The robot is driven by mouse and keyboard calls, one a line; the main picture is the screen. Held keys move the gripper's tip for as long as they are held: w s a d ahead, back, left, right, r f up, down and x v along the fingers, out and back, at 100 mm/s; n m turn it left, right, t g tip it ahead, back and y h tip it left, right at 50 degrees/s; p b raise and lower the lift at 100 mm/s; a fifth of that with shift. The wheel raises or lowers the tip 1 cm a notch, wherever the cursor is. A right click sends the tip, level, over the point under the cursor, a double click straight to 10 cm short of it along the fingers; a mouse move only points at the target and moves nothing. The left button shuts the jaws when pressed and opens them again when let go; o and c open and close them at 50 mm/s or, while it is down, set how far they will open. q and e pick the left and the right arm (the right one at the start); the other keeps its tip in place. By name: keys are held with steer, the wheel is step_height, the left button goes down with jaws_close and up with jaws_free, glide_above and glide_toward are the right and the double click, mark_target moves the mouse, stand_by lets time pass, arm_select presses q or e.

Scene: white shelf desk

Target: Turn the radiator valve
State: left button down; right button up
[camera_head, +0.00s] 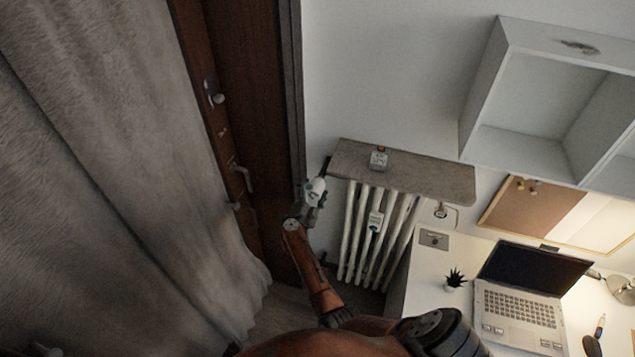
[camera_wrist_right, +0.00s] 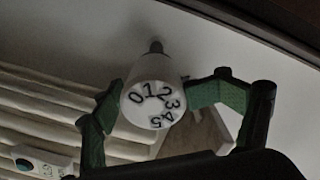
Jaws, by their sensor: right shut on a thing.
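The radiator valve (camera_head: 317,186) is a white rounded knob at the upper left of the white ribbed radiator (camera_head: 361,235). In the right wrist view the knob (camera_wrist_right: 150,92) faces me and shows the digits 0 to 5, with 0 at left, 1 and 2 at the top, 3 at right and 4 and 5 below. My right gripper (camera_head: 313,193) is at the valve and shut on it. In the wrist view its green-padded fingers (camera_wrist_right: 153,97) stand on both sides of the knob. My left gripper is not in view.
A stone shelf (camera_head: 430,180) with a small device (camera_head: 379,159) on it covers the radiator top. A wooden door (camera_head: 245,110) and a grey curtain (camera_head: 90,170) are at left. A white desk (camera_head: 425,275) with a laptop (camera_head: 520,305) and a small plant (camera_head: 455,279) is at right.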

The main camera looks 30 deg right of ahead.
mark_target(314, 196)
steer(key=shift+p+v, duration=0.9)
steer(key=shift+v, duration=1.05)
steer(key=shift+p+v, duration=0.3)
steer(key=shift+v, duration=0.55)
steer(key=shift+s+d+f, duration=0.1)
